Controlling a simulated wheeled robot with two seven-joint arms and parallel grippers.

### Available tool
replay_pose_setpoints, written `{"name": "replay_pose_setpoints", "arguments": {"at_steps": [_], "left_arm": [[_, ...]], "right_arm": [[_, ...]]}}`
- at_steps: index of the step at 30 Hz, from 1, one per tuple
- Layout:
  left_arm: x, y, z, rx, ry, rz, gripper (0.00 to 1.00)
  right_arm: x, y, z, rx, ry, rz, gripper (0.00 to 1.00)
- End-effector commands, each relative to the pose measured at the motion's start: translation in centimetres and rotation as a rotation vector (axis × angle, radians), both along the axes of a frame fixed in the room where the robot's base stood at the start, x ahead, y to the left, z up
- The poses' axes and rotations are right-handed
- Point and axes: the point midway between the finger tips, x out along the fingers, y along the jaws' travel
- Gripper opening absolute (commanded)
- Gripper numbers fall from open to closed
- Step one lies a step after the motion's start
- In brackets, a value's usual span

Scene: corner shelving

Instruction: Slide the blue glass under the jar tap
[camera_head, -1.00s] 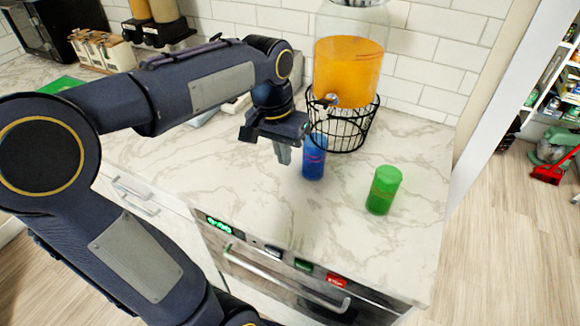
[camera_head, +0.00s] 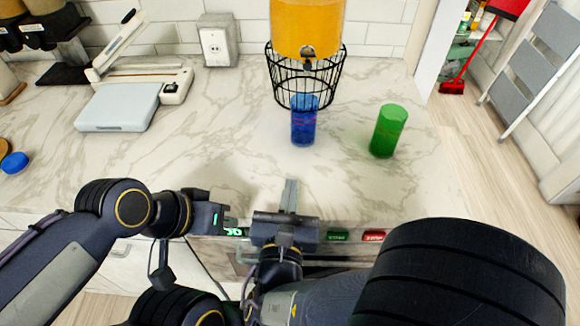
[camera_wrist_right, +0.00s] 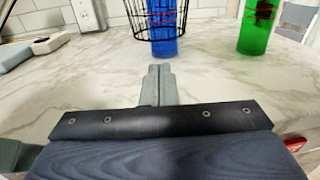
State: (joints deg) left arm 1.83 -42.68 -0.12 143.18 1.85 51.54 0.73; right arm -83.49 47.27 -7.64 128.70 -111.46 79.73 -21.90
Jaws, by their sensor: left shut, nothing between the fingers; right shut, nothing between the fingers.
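The blue glass (camera_head: 303,127) stands upright on the counter, its top overlapping the front of the black wire stand (camera_head: 331,84). The jar (camera_head: 307,22) with orange liquid sits on that stand. Its tap (camera_head: 308,54) is above and behind the glass in the head view. My right gripper (camera_head: 290,190) is shut and empty, pointing at the glass from the counter's front edge, with a gap between. In the right wrist view, its fingers (camera_wrist_right: 160,72) are together just short of the blue glass (camera_wrist_right: 163,35). My left gripper (camera_head: 226,218) is shut and empty, left of the right one.
A green glass (camera_head: 388,131) stands to the right of the blue glass; it also shows in the right wrist view (camera_wrist_right: 257,26). A white scale-like device (camera_head: 118,107) lies at the left. The counter between them is clear.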

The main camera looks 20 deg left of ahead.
Motion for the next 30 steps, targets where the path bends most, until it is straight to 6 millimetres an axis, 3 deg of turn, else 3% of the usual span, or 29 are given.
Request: {"name": "replay_pose_setpoints", "arguments": {"at_steps": [12,18,30], "left_arm": [[0.0,0.0,1.3,0.001,0.001,0.0,0.0],[0.0,0.0,1.9,0.001,0.001,0.0,0.0],[0.0,0.0,2.1,0.001,0.001,0.0,0.0]], "right_arm": [[8.5,1.3,0.1,0.002,0.003,-0.009,0.0],[11.5,1.9,0.1,0.003,0.005,-0.007,0.0],[12.9,2.2,0.0,0.003,0.005,-0.005,0.0]]}}
